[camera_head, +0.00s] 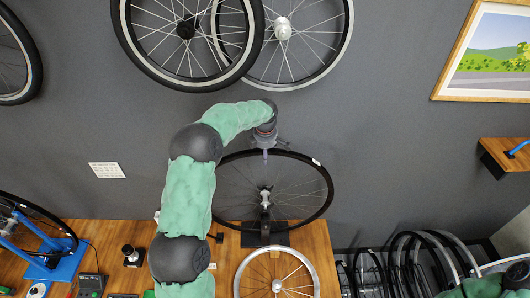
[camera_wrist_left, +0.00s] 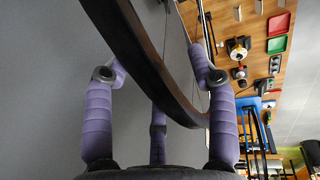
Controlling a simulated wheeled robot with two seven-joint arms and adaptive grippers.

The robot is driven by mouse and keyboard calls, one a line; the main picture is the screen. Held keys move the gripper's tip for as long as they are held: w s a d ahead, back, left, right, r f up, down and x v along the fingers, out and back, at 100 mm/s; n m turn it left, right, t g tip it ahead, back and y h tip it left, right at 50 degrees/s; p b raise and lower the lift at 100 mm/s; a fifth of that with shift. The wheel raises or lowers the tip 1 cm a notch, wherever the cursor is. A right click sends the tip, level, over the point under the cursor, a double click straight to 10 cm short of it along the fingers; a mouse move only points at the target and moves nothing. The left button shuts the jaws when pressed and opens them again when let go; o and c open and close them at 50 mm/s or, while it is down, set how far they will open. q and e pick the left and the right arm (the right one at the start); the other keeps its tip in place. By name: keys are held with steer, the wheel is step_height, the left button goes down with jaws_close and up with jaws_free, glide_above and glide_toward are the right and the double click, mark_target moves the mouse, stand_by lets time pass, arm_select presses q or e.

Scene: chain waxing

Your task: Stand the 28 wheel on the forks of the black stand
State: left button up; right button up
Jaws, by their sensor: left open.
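A large black-rimmed wheel (camera_head: 329,182), apparently the 28 wheel, is upright at the black stand (camera_head: 277,239). Its hub (camera_head: 265,196) is level with the stand's upper part; I cannot tell whether the axle rests in the forks. My left gripper (camera_head: 266,152) is at the top of this rim. In the left wrist view, its purple fingers (camera_wrist_left: 163,75) are spread open on both sides of the dark rim (camera_wrist_left: 150,55), not closed on it. My right gripper is out of view; only a piece of my right arm shows at the lower right.
A smaller silver-rimmed wheel (camera_head: 239,276) is in front of the stand on the wooden bench (camera_head: 325,262). A blue stand (camera_head: 52,262) with a wheel is at the left. Wheels hang on the wall above (camera_head: 120,30). More wheels (camera_head: 400,262) are racked right of the bench.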

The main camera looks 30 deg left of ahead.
arm_select(q)
steer(key=shift+r, duration=0.25)
step_height(320, 180, up, 11)
steer(key=s+d, duration=0.1)
steer(key=s, duration=0.1)
steer(key=shift+d+r, duration=0.15)
steer(key=shift+r, duration=0.05)
stand_by(0.5)
